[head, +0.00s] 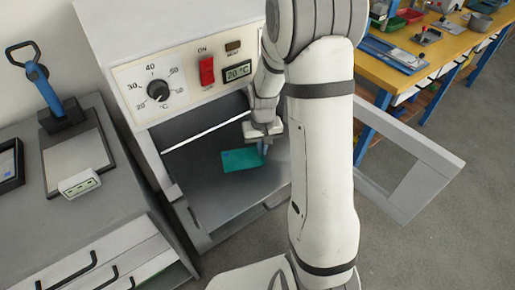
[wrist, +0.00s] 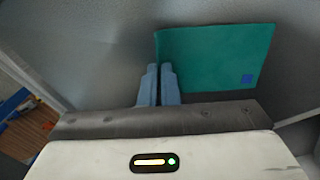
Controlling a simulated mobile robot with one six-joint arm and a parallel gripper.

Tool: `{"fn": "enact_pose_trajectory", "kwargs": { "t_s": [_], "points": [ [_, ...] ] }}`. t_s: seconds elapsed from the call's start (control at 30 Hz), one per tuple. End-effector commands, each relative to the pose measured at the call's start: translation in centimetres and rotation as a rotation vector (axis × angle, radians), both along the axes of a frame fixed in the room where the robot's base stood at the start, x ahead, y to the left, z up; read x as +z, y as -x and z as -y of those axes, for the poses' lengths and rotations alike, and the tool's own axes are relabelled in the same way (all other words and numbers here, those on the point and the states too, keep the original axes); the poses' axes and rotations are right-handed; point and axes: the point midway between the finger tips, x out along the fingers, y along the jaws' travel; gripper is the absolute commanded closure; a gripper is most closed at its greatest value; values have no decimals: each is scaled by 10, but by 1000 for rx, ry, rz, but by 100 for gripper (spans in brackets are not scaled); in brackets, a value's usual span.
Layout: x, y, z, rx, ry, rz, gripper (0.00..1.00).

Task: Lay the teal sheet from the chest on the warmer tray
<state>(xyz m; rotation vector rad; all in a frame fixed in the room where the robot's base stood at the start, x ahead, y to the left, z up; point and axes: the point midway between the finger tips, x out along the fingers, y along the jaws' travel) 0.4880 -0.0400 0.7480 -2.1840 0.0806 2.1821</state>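The teal sheet (head: 241,160) lies inside the open warmer, over the grey warmer tray (head: 228,198). In the wrist view the sheet (wrist: 215,55) spreads out to the right of my fingers, with a small blue square near one corner. My gripper (head: 262,148) points down at the sheet's right edge in the head view. In the wrist view my blue fingers (wrist: 158,82) are close together, with the sheet's edge running into the gap between them. They look shut on that edge; the pinched part is hidden. Whether the whole sheet touches the tray is unclear.
The warmer's control panel (head: 190,80) is above the opening, with a dial, red switch and display. Its door (head: 412,165) stands open at the right. A grey chest (head: 90,235) with drawers is at the left. A yellow workbench (head: 440,50) is behind.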

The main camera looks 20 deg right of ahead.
Motion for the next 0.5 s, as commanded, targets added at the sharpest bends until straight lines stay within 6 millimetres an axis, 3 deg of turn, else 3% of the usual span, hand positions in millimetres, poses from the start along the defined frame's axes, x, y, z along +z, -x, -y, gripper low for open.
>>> {"fn": "enact_pose_trajectory", "kwargs": {
  "t_s": [0.17, 0.4, 0.5],
  "points": [
    [-5, 0, 0, -1, 0, 0, 100],
    [-3, 0, 0, -1, 0, 0, 78],
    [-3, 0, 0, -1, 0, 0, 76]
  ]
}}
